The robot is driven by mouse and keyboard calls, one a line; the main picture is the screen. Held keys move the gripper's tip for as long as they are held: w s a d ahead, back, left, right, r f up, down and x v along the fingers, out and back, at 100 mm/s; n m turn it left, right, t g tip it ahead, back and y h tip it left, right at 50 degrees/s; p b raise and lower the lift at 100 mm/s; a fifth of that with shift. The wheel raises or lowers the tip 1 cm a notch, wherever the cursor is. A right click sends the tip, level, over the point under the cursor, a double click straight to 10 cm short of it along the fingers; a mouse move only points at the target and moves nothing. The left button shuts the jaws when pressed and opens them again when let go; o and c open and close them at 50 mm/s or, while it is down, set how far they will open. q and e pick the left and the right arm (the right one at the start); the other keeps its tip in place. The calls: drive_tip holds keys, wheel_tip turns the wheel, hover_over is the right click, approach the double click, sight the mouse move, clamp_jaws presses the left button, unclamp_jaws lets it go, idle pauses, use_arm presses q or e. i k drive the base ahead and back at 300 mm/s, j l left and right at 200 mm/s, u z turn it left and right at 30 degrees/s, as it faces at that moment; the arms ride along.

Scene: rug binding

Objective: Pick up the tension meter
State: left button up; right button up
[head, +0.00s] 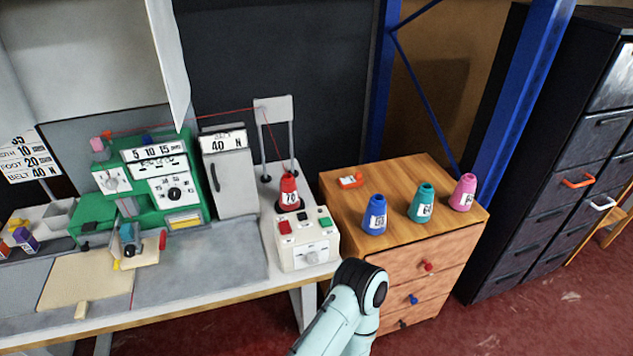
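A small orange device with a white face (350,181) lies flat at the back left of the wooden drawer cabinet's top (395,178). It may be the tension meter, but it is too small to read. A grey box with a dark handle and a "40 N" label (230,175) stands on the bench beside the green machine. A pale teal arm link of mine comes up from the bottom edge, in front of the cabinet. Neither of my grippers is in view.
Blue (375,215), teal (421,203) and pink (463,192) thread cones stand along the cabinet top. A red cone (289,192) sits on a white control box (305,249), its thread running up to a stand. The green machine (150,185) is at left; a blue post (515,110) rises behind the cabinet.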

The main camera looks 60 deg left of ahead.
sight(356, 180)
drive_tip(key=u, duration=1.8)
drive_tip(key=i+l, duration=0.1)
drive_tip(key=l, duration=0.3)
drive_tip(key=i+l, duration=0.1)
drive_tip(key=l, duration=0.35)
drive_tip(key=l+u, duration=0.2)
drive_tip(key=u, duration=0.15)
drive_tip(key=l+u, duration=0.15)
drive_tip(key=u, duration=0.2)
drive_tip(key=l+u, duration=0.2)
drive_tip(key=u, duration=0.15)
